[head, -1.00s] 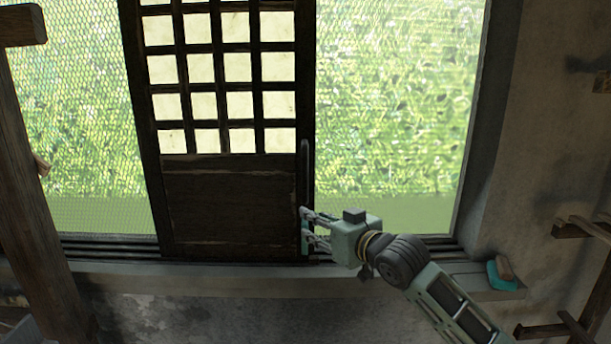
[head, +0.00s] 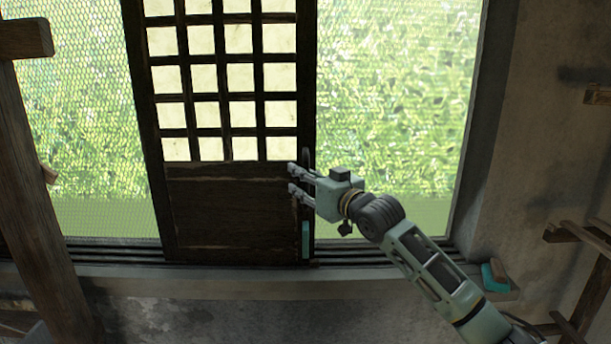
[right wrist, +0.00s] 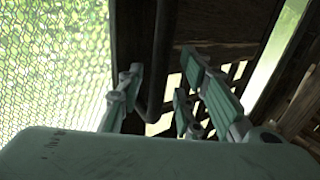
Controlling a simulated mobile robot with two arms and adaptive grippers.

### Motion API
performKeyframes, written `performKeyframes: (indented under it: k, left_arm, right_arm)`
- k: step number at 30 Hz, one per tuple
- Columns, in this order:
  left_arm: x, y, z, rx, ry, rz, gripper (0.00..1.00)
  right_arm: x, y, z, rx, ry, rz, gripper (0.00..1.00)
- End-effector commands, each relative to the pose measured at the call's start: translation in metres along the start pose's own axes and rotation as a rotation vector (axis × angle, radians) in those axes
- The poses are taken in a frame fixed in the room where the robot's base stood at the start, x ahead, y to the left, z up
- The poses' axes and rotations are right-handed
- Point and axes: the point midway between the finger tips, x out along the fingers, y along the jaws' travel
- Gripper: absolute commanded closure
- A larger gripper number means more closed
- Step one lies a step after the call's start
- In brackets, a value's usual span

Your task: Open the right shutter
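The shutter (head: 240,200) is a dark wooden panel with a lattice of pale panes above and solid wood below. It stands mid-window, with bright openings on both sides. A dark handle (head: 306,155) shows at its right edge, partly hidden by my gripper. My right gripper (head: 292,178) is at that edge, its fingers spread over the shutter's face. In the right wrist view the dark curved handle (right wrist: 154,70) appears between the spread fingers; contact cannot be told. My left gripper is not in view.
The sill track (head: 360,252) runs below the shutter, and the opening (head: 395,110) to its right is clear. A wooden post (head: 35,190) stands at left. A teal block (head: 492,278) lies on the right sill, near wooden bars (head: 575,240). A teal strip (head: 306,240) shows low on the shutter's edge.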

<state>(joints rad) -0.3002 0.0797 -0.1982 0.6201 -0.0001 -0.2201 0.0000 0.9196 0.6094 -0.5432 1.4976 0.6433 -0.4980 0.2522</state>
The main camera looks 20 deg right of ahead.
Motion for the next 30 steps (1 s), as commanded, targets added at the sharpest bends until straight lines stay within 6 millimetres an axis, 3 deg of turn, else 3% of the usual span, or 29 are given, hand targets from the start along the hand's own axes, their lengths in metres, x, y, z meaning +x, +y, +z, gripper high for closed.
performKeyframes:
  k: [8,19,30]
  left_arm:
    - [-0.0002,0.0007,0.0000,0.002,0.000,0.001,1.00]
    - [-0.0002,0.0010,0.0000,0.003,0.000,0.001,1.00]
    - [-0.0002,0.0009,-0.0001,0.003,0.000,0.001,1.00]
  right_arm:
    - [0.0015,0.0001,0.0010,-0.001,-0.001,0.000,0.68]
    - [0.0013,0.0001,0.0011,-0.001,-0.001,0.000,0.99]
    - [0.0013,0.0001,0.0016,-0.001,-0.002,0.000,1.00]
